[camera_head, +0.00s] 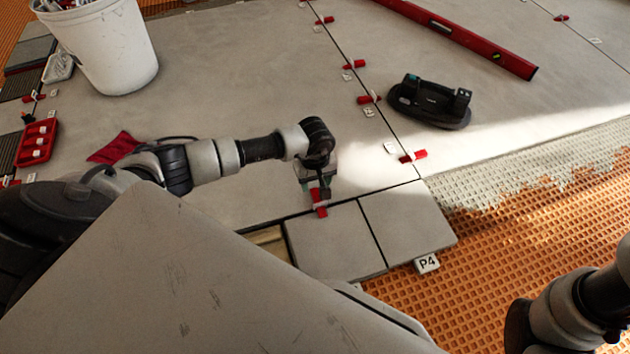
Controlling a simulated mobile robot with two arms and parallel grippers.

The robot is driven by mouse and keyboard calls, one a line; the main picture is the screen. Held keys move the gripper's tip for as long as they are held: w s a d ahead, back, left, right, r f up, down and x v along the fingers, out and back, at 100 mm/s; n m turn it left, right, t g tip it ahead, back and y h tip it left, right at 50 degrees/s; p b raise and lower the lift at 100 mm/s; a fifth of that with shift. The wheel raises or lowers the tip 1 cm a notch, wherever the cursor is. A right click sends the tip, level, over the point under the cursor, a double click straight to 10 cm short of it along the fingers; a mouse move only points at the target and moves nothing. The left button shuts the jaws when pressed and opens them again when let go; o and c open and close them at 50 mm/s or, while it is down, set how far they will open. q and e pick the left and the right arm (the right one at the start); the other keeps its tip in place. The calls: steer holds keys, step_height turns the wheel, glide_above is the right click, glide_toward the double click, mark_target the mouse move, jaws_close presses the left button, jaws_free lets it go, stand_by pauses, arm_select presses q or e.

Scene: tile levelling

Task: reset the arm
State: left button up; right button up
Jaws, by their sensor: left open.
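My left arm reaches in from the left over the grey tiles. My left gripper (319,192) points down at the front edge of the large tile and is open. A red wedge (320,207) with a clip is right at its fingertips, near the corner of a small grey tile (325,243); I cannot tell whether they touch. My right arm (570,312) shows only in part at the lower right, and its gripper is not in view.
A white bucket (108,45) stands at the back left. A black suction lifter (430,103) and a red spirit level (470,38) lie on the tiles. Several red wedges sit along the joint. A P4 tag (427,263) lies by the small tiles. Orange matting (510,270) is bare at right.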

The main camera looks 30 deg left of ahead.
arm_select(q)
step_height(320, 180, up, 7)
steer(key=p, duration=0.3)
steer(key=shift+p, duration=0.3)
